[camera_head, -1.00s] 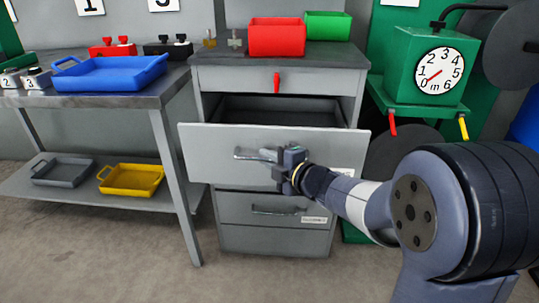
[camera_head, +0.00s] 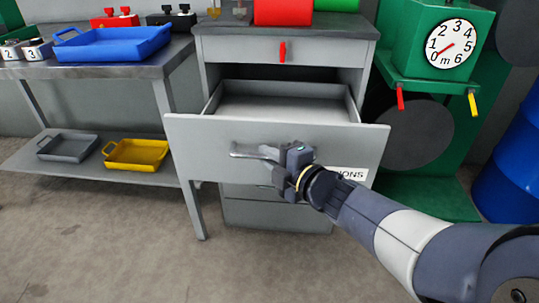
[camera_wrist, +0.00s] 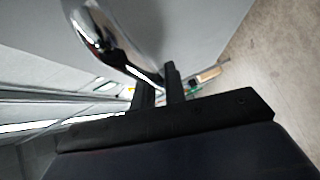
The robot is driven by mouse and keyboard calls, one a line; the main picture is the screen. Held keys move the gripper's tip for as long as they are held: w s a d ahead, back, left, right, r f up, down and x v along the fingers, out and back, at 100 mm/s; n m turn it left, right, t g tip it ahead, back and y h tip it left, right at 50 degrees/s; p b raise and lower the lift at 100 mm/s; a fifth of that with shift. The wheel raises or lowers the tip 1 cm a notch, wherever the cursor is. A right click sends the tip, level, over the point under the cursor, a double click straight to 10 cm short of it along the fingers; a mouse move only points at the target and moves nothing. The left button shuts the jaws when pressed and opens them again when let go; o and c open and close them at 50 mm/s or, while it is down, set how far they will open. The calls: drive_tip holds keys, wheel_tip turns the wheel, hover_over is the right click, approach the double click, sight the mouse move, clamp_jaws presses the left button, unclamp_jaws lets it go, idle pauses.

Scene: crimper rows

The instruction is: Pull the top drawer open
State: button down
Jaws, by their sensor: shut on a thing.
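The grey drawer (camera_head: 205,138) below the cabinet's top panel stands pulled well out, and its empty interior shows. A label ending in "IONS" is on the right of its front, partly hidden by my arm. A silver bar handle (camera_head: 244,151) runs across the front; its right part is hidden behind my gripper. My gripper (camera_head: 280,160) is shut on this handle at its right part. In the wrist view the shiny handle (camera_wrist: 112,40) runs down between the two dark fingers (camera_wrist: 160,92).
The panel (camera_head: 245,50) above has a red handle (camera_head: 282,52). Red (camera_head: 283,10) and green bins stand on the cabinet top. A table with a blue tray (camera_head: 112,50) is left, a green stand with a dial (camera_head: 450,44) right. Floor in front is clear.

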drive_tip(key=c, duration=1.5)
unclamp_jaws()
drive_tip(key=shift+o, duration=0.2)
drive_tip(key=p+v, duration=0.3)
drive_tip(key=v, duration=0.7)
drive_tip(key=shift+s+d+p, duration=0.25)
drive_tip(key=shift+s+p, duration=0.05)
drive_tip(key=b+x, duration=0.3)
drive_tip(key=x, duration=0.7)
drive_tip(key=shift+w, duration=0.1)
drive_tip(key=shift+w+a+f+b, duration=0.1)
drive_tip(key=shift+w+a+b, duration=0.15)
drive_tip(key=shift+b, duration=0.1)
drive_tip(key=shift+w, duration=0.15)
